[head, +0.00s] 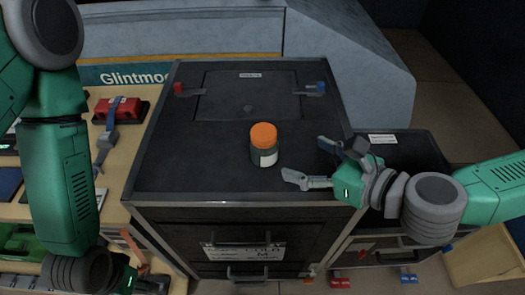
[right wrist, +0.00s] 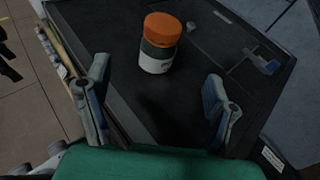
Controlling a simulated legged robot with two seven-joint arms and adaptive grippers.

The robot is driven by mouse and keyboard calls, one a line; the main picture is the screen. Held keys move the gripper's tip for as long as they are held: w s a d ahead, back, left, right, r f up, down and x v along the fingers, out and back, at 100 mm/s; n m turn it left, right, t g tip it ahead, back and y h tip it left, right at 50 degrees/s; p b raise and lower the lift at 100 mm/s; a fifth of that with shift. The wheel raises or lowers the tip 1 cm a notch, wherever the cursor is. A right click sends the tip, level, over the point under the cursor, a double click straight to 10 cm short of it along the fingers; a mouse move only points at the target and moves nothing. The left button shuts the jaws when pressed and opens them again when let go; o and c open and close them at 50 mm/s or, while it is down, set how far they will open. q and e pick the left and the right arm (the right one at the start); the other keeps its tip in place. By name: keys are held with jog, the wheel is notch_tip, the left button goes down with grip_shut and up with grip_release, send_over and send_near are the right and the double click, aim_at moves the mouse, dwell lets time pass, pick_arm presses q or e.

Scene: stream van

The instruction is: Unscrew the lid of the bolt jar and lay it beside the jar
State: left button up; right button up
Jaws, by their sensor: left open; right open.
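The bolt jar (head: 264,152) stands upright on the black cabinet top (head: 190,150), dark-bodied with a white label. Its orange lid (head: 264,135) sits on top of it. In the right wrist view the jar (right wrist: 157,58) and its lid (right wrist: 163,27) show ahead, beyond the fingertips. My right gripper (head: 307,162) is open and empty, to the right of the jar, its fingers pointing toward it without touching. It also shows in the right wrist view (right wrist: 158,92). My left gripper (head: 140,280) is low at the bottom left, away from the jar, partly cut off by the frame edge.
Red (head: 180,89) and blue (head: 320,88) latches sit at the back of the cabinet top. A wooden shelf with a red item (head: 118,108) lies to the left. A lower dark box (head: 400,155) stands to the right. The top around the jar is clear.

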aim_at(274, 143)
jog(key=w+a+f+b, duration=0.1)
jog(key=b, duration=0.2)
jog(key=shift+w+a+f, duration=0.1)
jog(key=shift+w+f, duration=0.1)
jog(key=x, duration=0.4)
jog(key=shift+w+r+b, duration=0.2)
jog(key=shift+b, duration=0.15)
jog(key=shift+w+a, duration=0.25)
jog(key=shift+a, duration=0.2)
jog(key=x, duration=0.5)
jog(key=shift+r, duration=0.15)
jog(key=c, duration=1.5)
notch_tip(274, 143, up, 10)
jog(key=shift+r+p, duration=0.1)
jog(key=shift+p, duration=0.65)
jog(key=o, duration=0.6)
jog(key=c, duration=0.8)
pick_arm(q)
jog(key=f, duration=0.3)
jog(key=shift+w+d, duration=0.1)
jog(key=shift+d, duration=0.1)
pick_arm(e)
jog(key=shift+c, duration=0.2)
